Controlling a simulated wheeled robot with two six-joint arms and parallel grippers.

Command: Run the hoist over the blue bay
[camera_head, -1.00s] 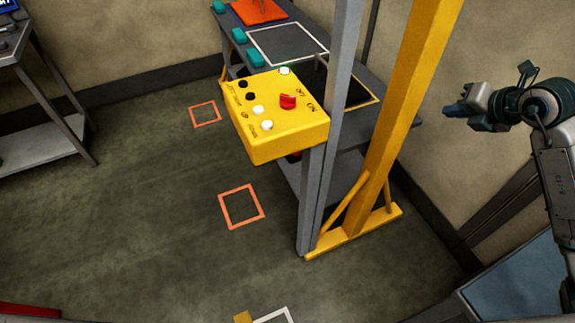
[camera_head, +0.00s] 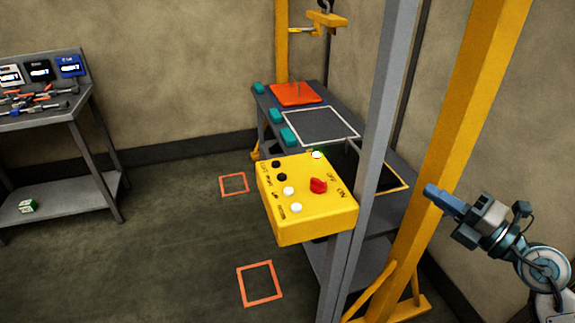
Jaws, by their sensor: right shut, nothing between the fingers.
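The yellow control box (camera_head: 305,212) is fixed to a grey post in the middle of the view. It has a red knob (camera_head: 318,185) with OFF and ON labels, two black buttons (camera_head: 278,170), two white buttons (camera_head: 291,199) and a pale button (camera_head: 316,155) at its far edge. The hoist's hook and yellow trolley (camera_head: 322,18) show at the top, partly cut off. My left gripper is out of view.
A grey bench (camera_head: 320,124) behind the box carries a red-orange plate (camera_head: 297,93), a white-outlined bay and teal blocks (camera_head: 276,116). Yellow gantry legs (camera_head: 452,150) stand close by. A tool bench (camera_head: 45,120) is at left. Floor between is clear, with orange squares (camera_head: 259,283).

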